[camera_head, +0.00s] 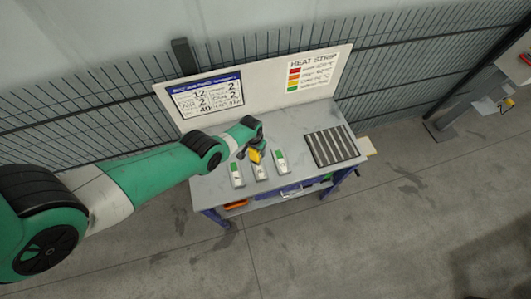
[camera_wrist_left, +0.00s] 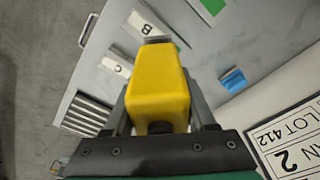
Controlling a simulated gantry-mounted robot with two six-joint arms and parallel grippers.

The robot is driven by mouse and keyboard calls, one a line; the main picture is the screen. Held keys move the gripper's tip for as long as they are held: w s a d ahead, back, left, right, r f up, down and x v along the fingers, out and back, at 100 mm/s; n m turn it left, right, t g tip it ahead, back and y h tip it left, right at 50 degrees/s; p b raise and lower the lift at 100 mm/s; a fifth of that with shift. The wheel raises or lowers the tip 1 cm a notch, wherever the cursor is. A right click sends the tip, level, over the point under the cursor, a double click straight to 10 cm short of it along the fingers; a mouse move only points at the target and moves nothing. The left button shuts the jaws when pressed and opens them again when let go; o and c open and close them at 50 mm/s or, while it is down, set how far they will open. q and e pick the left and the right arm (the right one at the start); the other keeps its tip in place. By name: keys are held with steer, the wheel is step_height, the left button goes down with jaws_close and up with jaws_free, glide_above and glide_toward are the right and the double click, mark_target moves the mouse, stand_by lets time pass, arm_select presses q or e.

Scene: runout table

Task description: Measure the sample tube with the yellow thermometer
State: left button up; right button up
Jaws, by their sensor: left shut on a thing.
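The yellow thermometer (camera_head: 256,156) is in my left gripper (camera_head: 251,149), above the white bench (camera_head: 211,187). In the left wrist view the thermometer (camera_wrist_left: 158,85) fills the middle between the two fingers, its far end over the white piece marked B (camera_wrist_left: 148,24). Another white piece marked C (camera_wrist_left: 115,67) lies left of it. In the head view, white pieces with green parts stand in a row at the left (camera_head: 236,174), middle (camera_head: 260,171) and right (camera_head: 281,162). I cannot make out a sample tube for sure. My right gripper is out of view.
A striped dark rack (camera_head: 332,147) lies on the bench's right part. A back panel carries a lot board (camera_head: 206,93) and a heat strip chart (camera_head: 313,70). A small blue block (camera_wrist_left: 233,79) shows in the left wrist view. Wire fencing (camera_head: 110,125) runs behind the bench.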

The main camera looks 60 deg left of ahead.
arm_select(q)
steer(key=shift+w+d+f+b, duration=0.1)
steer(key=shift+f+b, duration=2.9)
steer(key=shift+f+b, duration=0.55)
steer(key=shift+f, duration=0.05)
step_height(320, 180, up, 7)
steer(key=p, duration=0.7)
steer(key=shift+r, duration=0.15)
stand_by(0.3)
